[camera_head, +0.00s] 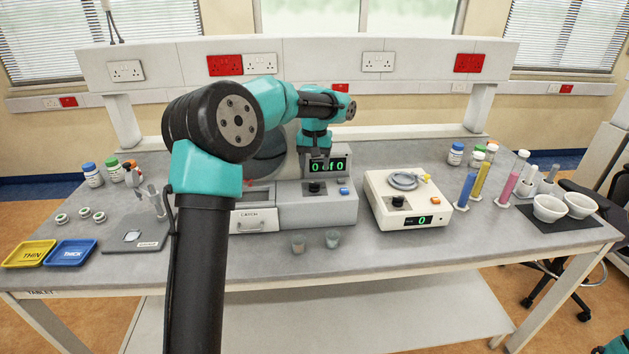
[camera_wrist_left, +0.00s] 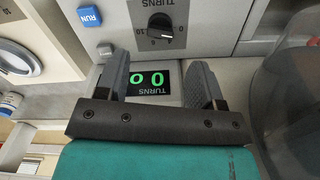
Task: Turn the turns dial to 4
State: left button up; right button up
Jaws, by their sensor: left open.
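The turns dial (camera_head: 314,187) is a black knob on the front of the grey machine. In the left wrist view the dial (camera_wrist_left: 161,25) shows upside down, under the word TURNS with a scale marked 0 and 10. My left gripper (camera_head: 316,153) is open and empty, above and behind the dial, in front of the display. Its fingers (camera_wrist_left: 160,66) are apart from the dial.
A blue RUN button (camera_head: 344,191) sits right of the dial. A drawer marked CATCH (camera_head: 254,221) is to the left. A cream device (camera_head: 408,200) with its own knob stands to the right. Two small cups (camera_head: 332,239) stand in front of the machine.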

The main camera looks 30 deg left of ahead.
aim_at(314, 183)
pick_arm(q)
notch_tip(314, 183, down, 6)
jog(key=shift+f, duration=0.25)
jog(key=shift+c, duration=0.4)
jog(key=c, duration=0.9)
jog(key=shift+o, duration=0.2)
jog(key=shift+m, duration=0.4)
jog(key=m, duration=0.9)
